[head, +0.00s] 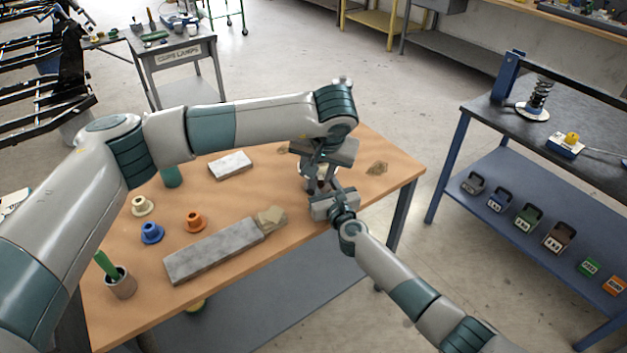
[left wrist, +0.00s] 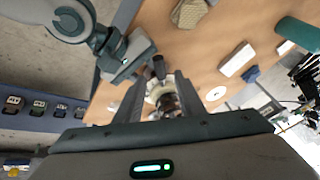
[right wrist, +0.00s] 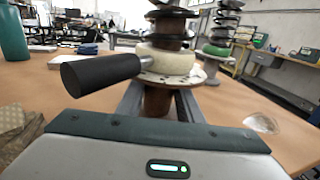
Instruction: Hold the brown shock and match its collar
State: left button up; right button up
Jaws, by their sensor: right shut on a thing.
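The brown shock (right wrist: 158,98) stands upright in the right wrist view, with dark spring coils above a cream collar (right wrist: 168,61). My right gripper (head: 322,196) is shut on its brown lower body, below the collar. A black handle (right wrist: 98,73) sticks out sideways at collar height; it also shows in the left wrist view (left wrist: 158,67). My left gripper (head: 325,150) is above the shock. Its fingers (left wrist: 159,97) are apart on either side of the shock top. In the head view the arms hide most of the shock. A second shock with a green collar (right wrist: 216,50) stands behind.
Loose cream (head: 142,206), blue (head: 152,232) and orange (head: 195,222) collars lie on the wooden table (head: 115,290). A long grey block (head: 213,252), a white block (head: 231,165) and a cup (head: 121,285) are also there. Another shock (head: 537,102) stands on the right bench.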

aim_at(313, 183)
pick_arm(q)
jog(key=shift+x, duration=3)
jog(key=shift+c, duration=0.6)
grip_shut()
